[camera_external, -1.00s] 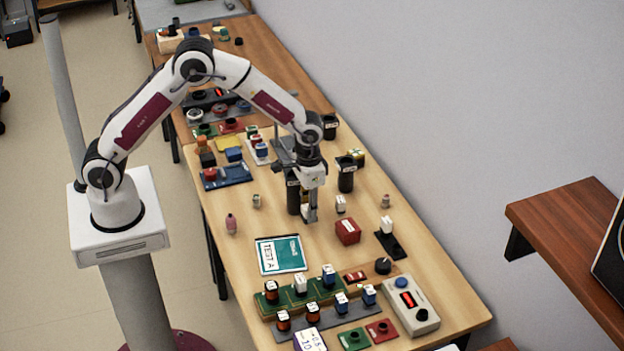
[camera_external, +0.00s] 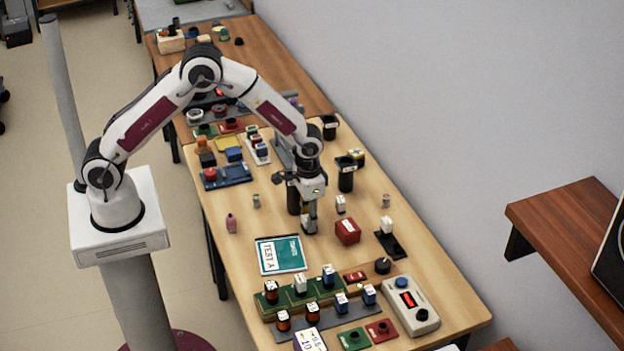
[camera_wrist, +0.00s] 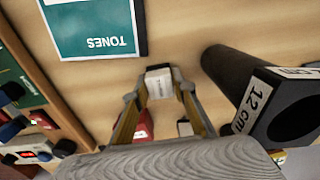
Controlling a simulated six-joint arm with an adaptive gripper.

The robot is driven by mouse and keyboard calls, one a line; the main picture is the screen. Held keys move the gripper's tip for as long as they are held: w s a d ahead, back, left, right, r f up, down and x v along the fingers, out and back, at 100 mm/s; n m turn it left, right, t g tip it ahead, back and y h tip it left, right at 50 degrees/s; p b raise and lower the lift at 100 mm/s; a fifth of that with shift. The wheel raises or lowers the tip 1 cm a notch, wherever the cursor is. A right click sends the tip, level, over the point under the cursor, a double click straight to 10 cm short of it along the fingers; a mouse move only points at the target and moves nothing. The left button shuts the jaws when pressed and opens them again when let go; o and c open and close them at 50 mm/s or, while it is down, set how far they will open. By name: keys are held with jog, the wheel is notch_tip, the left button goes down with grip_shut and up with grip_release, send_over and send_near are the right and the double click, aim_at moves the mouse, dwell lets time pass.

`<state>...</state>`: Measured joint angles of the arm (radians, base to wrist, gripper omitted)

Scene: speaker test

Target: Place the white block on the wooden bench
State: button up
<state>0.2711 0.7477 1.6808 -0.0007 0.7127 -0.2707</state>
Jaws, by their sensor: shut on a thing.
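My gripper (camera_external: 309,227) points down over the middle of the light wooden bench (camera_external: 415,260), just behind the teal booklet and left of the red box. In the wrist view my gripper (camera_wrist: 159,88) is shut on a small white block (camera_wrist: 159,82) with a printed label, held between its fingertips. The held block is hardly visible in the external view. Whether it touches the bench top cannot be told. Another white block (camera_external: 340,204) stands on the bench to the right of my gripper, and one more (camera_external: 387,224) is on a black holder further right.
A tall black tube (camera_wrist: 240,85) marked 12 cm stands close beside my gripper. The teal booklet (camera_external: 281,255) and red box (camera_external: 347,231) are near. Green and grey racks (camera_external: 300,302) with several blocks lie in front. Bare wood shows between the booklet and the pink bottle (camera_external: 231,223).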

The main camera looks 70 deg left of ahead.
jog(key=shift+f, duration=0.15)
jog(key=o, duration=1.1)
jog(key=shift+c, duration=0.2)
jog(key=shift+r, duration=0.2)
notch_tip(320, 180, up, 12)
dwell(0.4)
